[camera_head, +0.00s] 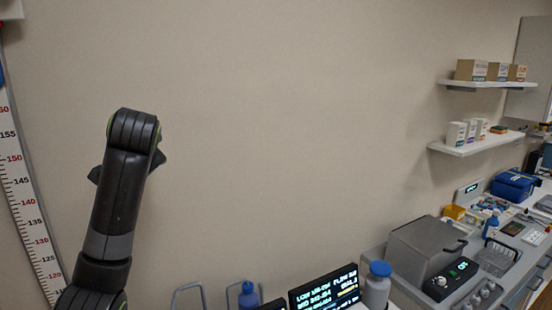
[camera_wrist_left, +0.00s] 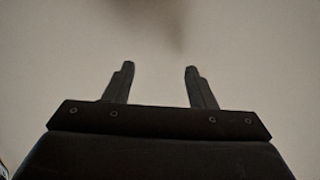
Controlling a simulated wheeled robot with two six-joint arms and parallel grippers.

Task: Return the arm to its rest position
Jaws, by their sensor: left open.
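My left arm (camera_head: 119,200) rises from the lower left of the head view, raised in front of the bare wall. Its gripper is mostly hidden behind the arm there; only small dark parts show at either side. In the left wrist view my left gripper (camera_wrist_left: 158,85) shows two dark fingers standing well apart, with nothing between them. Only the plain wall (camera_wrist_left: 240,40) shows beyond the fingers. My right arm and gripper are not in view.
A height scale (camera_head: 25,200) hangs at far left. A lit display (camera_head: 327,290), a blue bottle (camera_head: 248,295) and a capped jar (camera_head: 377,285) stand at the bottom. A grey box-shaped device (camera_head: 425,248) sits on the right counter, below wall shelves (camera_head: 477,144). The wall's middle is clear.

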